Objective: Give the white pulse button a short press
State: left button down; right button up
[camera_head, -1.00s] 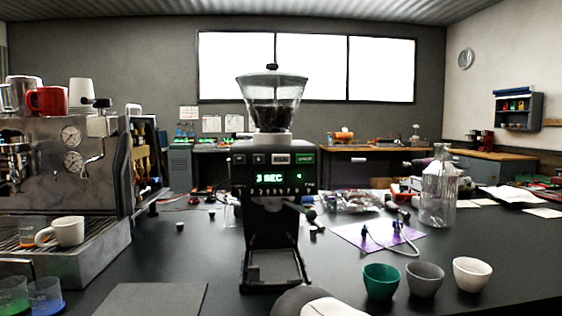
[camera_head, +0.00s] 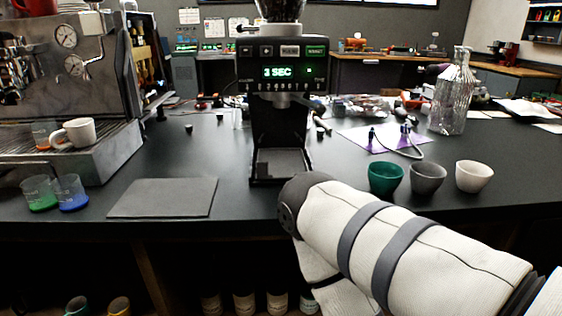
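The black grinder (camera_head: 280,130) stands at the back middle of the counter. One of my arms, white with grey bands, comes in from the lower right and bends in front of the grinder's base, below the panel. No gripper shows on it, and nothing covers the white button. My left gripper is also out of view.
An espresso machine (camera_head: 75,60) with a white cup (camera_head: 75,132) stands at left. A grey mat (camera_head: 163,198) lies left of the grinder. Green (camera_head: 385,178), grey (camera_head: 427,178) and white (camera_head: 474,176) cups and a glass bottle (camera_head: 451,95) stand at right.

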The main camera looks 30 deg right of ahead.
grip_shut()
dwell(0.8)
